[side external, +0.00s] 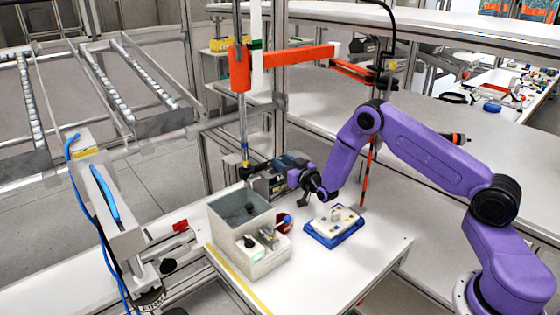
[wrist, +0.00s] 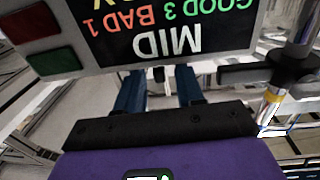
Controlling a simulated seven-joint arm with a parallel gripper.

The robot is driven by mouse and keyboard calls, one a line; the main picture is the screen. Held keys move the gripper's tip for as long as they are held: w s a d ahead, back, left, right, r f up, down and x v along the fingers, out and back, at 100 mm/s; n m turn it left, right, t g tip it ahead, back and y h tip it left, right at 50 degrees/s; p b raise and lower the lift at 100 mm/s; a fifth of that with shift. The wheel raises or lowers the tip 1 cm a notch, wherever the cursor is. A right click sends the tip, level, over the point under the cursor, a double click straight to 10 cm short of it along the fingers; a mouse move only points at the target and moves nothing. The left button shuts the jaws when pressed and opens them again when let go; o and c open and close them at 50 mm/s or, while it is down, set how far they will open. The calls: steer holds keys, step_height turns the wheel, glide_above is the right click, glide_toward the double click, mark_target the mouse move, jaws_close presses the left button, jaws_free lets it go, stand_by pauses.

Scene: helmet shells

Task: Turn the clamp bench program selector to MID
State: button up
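A dark-faced display panel (wrist: 150,30) fills the top of the wrist view, upside down to me. It reads MID in large white letters, with GOOD 3 in green and BAD 1 in red. My gripper (side external: 303,196) is beside a dark boxy unit (side external: 268,183) behind the grey bin. In the wrist view, my gripper's two blue fingers (wrist: 158,88) stand apart with a narrow gap. The panel hides their tips, so I cannot tell whether they hold anything. The selector knob is not clearly visible.
A grey open bin (side external: 240,215) with small knobs and a fixture at its front stands on the white table (side external: 330,275). A blue tray (side external: 334,228) with a pale part is to its right. An orange arm (side external: 290,57) hangs above. The table's front right is clear.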

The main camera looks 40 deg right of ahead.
steer(key=shift+w, duration=1.05)
jaws_close()
steer(key=shift+h, duration=0.3)
steer(key=shift+m+h, duration=0.7)
steer(key=shift+h, duration=0.1)
steer(key=shift+m+g+h, duration=0.5)
steer(key=shift+m+h, duration=0.4)
steer(key=shift+h, duration=0.5)
